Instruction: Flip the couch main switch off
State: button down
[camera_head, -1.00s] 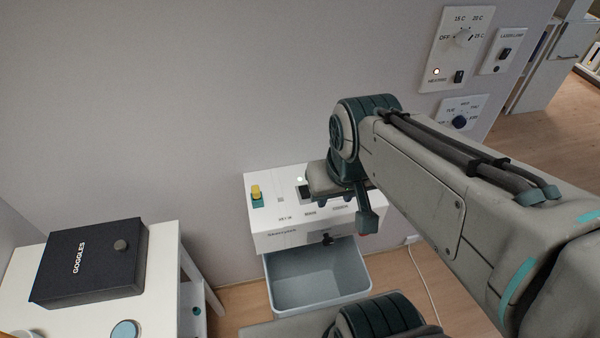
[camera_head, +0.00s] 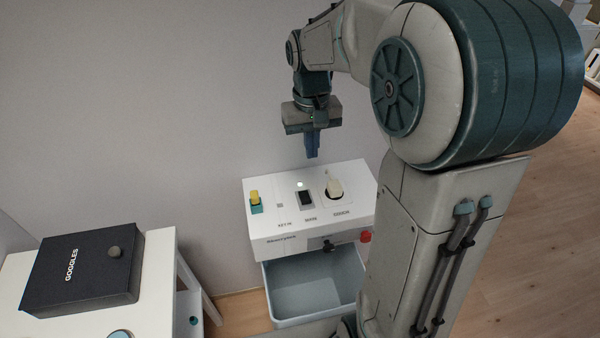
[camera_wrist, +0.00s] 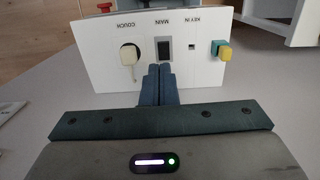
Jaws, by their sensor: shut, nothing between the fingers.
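A white control box (camera_head: 285,222) stands against the wall. Its black main switch (camera_head: 305,198) sits in the middle of the sloped top, with a lit white lamp (camera_head: 299,184) behind it. The wrist view shows the switch (camera_wrist: 164,49) upside down under the label MAIN. My gripper (camera_head: 312,155) is shut and empty, pointing down above the box, apart from it. In the wrist view the shut fingertips (camera_wrist: 160,68) line up closely with the switch and hide a little of the panel below it. Which way the rocker is tipped is too small to tell.
A cream connector (camera_head: 335,187) labelled COUCH sits right of the switch, and a yellow and teal key (camera_head: 255,200) left. A red button (camera_head: 366,237) and black knob (camera_head: 328,245) are on the front. A grey bin (camera_head: 310,290) is below. A goggles box (camera_head: 80,270) stands left.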

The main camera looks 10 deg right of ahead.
jog(key=g, duration=0.2)
send_over(307, 198)
jog(key=w, duration=0.3)
notch_tip(307, 198, down, 5)
jog(key=shift+w+f+b, duration=0.1)
jog(key=shift+w+b, duration=0.05)
jog(key=shift+b, duration=0.25)
jog(key=x, duration=0.7)
jog(key=p+x, duration=0.1)
jog(key=x, duration=0.6)
jog(key=shift+w+a+p, duration=0.1)
jog(key=shift+w+p, duration=0.1)
jog(key=shift+p, duration=0.1)
